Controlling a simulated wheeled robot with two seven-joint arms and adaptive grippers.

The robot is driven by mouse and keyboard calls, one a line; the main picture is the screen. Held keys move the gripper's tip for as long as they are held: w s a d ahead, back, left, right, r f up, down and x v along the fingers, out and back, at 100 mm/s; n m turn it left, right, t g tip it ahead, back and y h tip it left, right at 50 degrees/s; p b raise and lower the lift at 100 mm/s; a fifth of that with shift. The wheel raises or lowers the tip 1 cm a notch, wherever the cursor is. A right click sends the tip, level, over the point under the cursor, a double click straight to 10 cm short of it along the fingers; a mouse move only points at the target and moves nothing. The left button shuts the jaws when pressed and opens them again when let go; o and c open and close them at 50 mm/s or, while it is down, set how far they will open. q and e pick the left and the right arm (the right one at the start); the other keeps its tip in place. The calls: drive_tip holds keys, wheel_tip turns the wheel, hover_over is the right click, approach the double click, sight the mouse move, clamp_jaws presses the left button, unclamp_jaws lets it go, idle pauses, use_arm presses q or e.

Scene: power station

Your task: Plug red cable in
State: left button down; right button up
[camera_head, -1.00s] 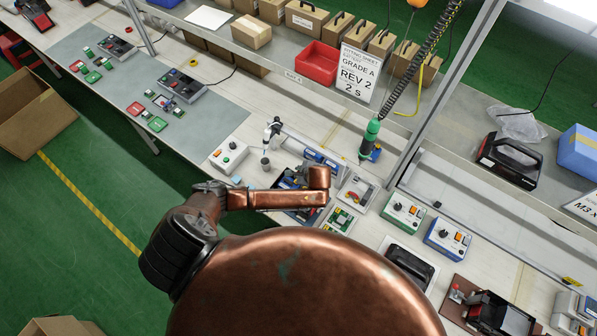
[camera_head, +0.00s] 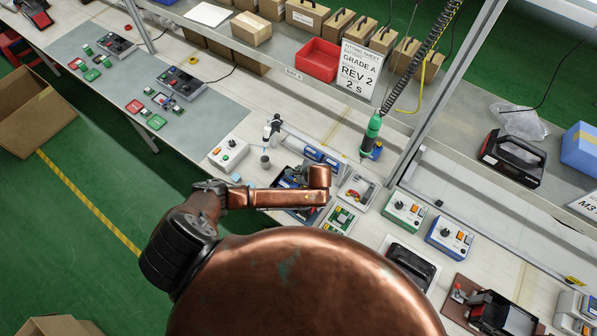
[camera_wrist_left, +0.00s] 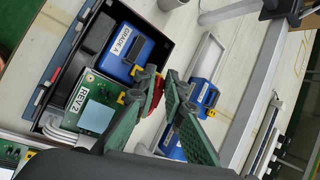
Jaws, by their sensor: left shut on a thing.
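In the left wrist view my left gripper (camera_wrist_left: 160,97) is shut on a red cable (camera_wrist_left: 157,91), of which only a short piece shows between the green fingers. The fingers are over the right side of an open dark case (camera_wrist_left: 78,28). In the case lie a blue battery labelled GRADE A (camera_wrist_left: 143,51), with a yellow connector (camera_wrist_left: 134,70) close to the fingers, and a green board labelled REV 2 (camera_wrist_left: 100,88). The cable's ends are hidden. In the head view my copper arm covers part of the case, and the left gripper is hidden. My right gripper is not in view.
In the head view a green screwdriver (camera_head: 372,134) hangs right of the arm. Control boxes (camera_head: 405,211) and a red bin (camera_head: 317,62) are nearby.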

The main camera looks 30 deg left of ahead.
use_arm(q)
drive_tip(key=shift+s+a+g+p, duration=0.15)
drive_tip(key=shift+g+p, duration=0.15)
drive_tip(key=shift+p, duration=0.2)
drive_tip(key=shift+s+m, duration=0.1)
drive_tip(key=shift+m, duration=0.2)
drive_tip(key=shift+w+p, duration=0.3)
drive_tip(key=shift+p, duration=0.25)
idle(0.6)
drive_tip(key=shift+p, duration=0.4)
idle(0.3)
drive_tip(key=shift+f, duration=0.1)
drive_tip(key=shift+f, duration=0.3)
drive_tip(key=shift+f+b, duration=0.5)
drive_tip(key=shift+f, duration=0.1)
drive_tip(key=shift+r+p, duration=0.1)
drive_tip(key=shift+p, duration=0.3)
idle(0.7)
drive_tip(key=shift+g, duration=0.3)
